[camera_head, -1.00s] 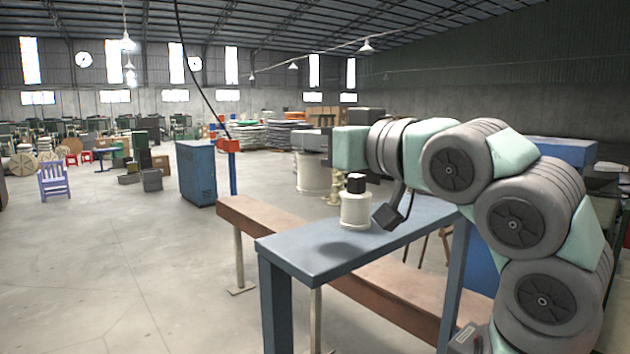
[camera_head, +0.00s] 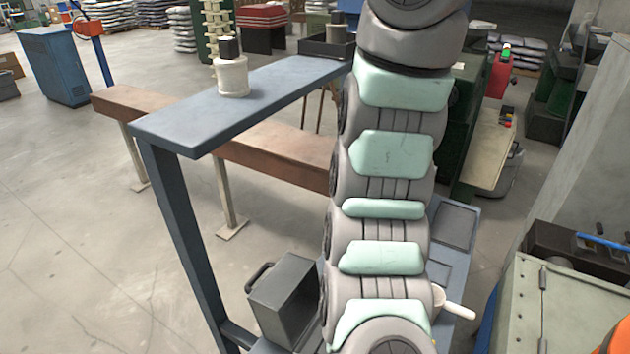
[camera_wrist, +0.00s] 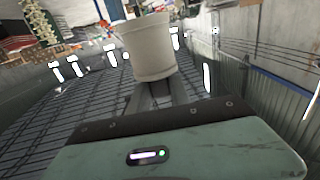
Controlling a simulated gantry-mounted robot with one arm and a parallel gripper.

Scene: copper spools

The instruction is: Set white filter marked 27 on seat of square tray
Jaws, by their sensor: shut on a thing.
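In the wrist view my gripper (camera_wrist: 150,88) is shut on a white, slightly tapered cylinder (camera_wrist: 148,50), which looks like the filter. No number can be read on it. The gripper and this cylinder are outside the head view, where my arm runs up out of the top edge. A dark, low-walled square tray (camera_head: 312,47) stands at the far end of the blue-grey table (camera_head: 190,118), left of my arm. A grey upright piece (camera_head: 336,38) shows in it; its seat cannot be made out.
A white jar-like piece with a black top (camera_head: 232,78) stands on the table. A brown beam (camera_head: 270,152) runs below. The table's near end is clear.

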